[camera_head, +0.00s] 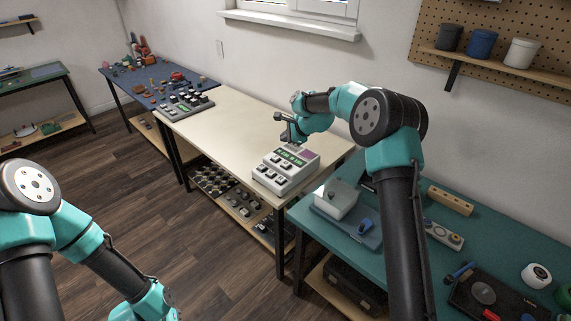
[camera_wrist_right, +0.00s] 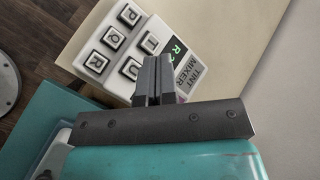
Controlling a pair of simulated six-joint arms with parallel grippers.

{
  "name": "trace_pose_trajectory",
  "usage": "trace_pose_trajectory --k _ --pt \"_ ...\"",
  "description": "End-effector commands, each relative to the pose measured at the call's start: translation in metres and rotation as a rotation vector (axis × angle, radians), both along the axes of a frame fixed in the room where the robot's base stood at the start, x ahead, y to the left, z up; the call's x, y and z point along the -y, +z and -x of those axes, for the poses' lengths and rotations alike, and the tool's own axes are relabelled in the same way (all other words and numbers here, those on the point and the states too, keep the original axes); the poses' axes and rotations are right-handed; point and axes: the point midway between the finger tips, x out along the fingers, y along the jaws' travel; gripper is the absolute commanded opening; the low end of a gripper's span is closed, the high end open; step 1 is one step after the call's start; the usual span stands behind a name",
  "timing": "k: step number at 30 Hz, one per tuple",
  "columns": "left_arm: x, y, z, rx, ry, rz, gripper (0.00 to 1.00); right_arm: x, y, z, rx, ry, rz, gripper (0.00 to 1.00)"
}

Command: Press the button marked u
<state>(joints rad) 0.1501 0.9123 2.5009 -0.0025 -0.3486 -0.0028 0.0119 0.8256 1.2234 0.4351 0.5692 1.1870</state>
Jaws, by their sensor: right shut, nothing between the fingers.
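The white button box (camera_head: 286,171) sits on the near end of the cream table. In the right wrist view it carries "TINT MIXER" lettering and buttons marked P, Q and R, with a second row beside them. The button marked U (camera_wrist_right: 131,69) is in that second row, next to the one that looks like I (camera_wrist_right: 150,42). My right gripper (camera_head: 297,146) is above the back of the box; in the wrist view its fingers (camera_wrist_right: 157,62) are shut and empty, just to the right of U. Contact cannot be told. Of my left arm only links show at lower left.
A second grey button panel (camera_head: 186,105) stands at the far end of the cream table (camera_head: 225,125). A teal bench (camera_head: 400,235) to the right holds a white container (camera_head: 336,199) and a wooden block (camera_head: 450,200). The table's middle is clear.

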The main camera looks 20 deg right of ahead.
Motion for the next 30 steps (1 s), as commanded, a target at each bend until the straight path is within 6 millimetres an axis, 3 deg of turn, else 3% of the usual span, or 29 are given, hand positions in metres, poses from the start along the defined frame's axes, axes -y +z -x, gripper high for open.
trace_pose_trajectory --k 8,30 --pt "0.000 0.000 0.000 0.000 0.000 0.000 0.00 0.000 -0.010 0.000 -0.001 0.000 0.001 0.00" --pt "0.000 0.000 0.000 0.000 0.000 0.000 0.00 0.000 -0.084 0.000 0.001 0.001 0.002 0.00"
